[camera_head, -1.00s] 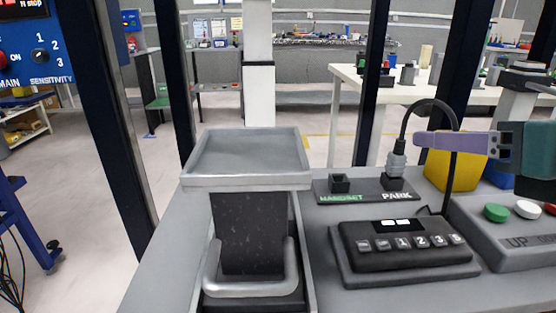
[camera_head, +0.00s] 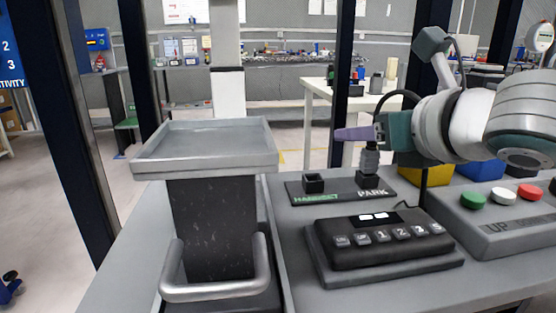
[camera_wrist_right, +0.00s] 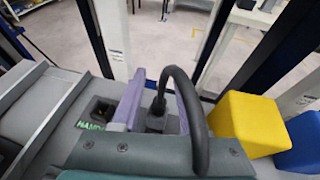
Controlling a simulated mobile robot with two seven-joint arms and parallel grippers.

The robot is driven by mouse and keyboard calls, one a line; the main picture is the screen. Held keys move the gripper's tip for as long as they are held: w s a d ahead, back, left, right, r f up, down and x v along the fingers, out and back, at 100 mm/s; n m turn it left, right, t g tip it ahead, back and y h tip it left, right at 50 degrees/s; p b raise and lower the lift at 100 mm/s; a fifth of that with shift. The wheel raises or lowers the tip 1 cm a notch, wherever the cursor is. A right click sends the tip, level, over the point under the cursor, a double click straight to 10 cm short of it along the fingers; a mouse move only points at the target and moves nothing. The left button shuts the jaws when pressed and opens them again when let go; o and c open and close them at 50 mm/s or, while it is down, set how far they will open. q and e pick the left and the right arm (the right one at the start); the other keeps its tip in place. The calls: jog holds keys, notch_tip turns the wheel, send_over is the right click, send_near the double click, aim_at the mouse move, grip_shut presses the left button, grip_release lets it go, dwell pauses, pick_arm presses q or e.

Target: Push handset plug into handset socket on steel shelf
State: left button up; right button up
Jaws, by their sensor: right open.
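The handset plug (camera_head: 370,160) is a dark grey plug with a black cable looping up from its top. It stands upright in the PARK socket on a dark plate (camera_head: 341,190). The empty black handset socket (camera_head: 313,183) is left of it, above the green HANDSET label. My right gripper (camera_head: 358,134) is at the upper part of the plug, its purple fingers pointing left. In the right wrist view, the open fingers (camera_wrist_right: 155,105) lie on either side of the plug (camera_wrist_right: 157,115), and the cable arches across the view. Contact cannot be told. My left gripper is not in view.
A keypad box (camera_head: 383,242) sits in front of the plate. A button panel (camera_head: 490,215) with green, white and red buttons is at right. Yellow (camera_head: 440,174) and blue (camera_head: 482,170) blocks stand behind it. A grey tray (camera_head: 205,146) on a black post stands left.

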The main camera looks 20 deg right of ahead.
jog(key=shift+w, duration=0.25)
jog(key=shift+c, duration=0.4)
grip_shut()
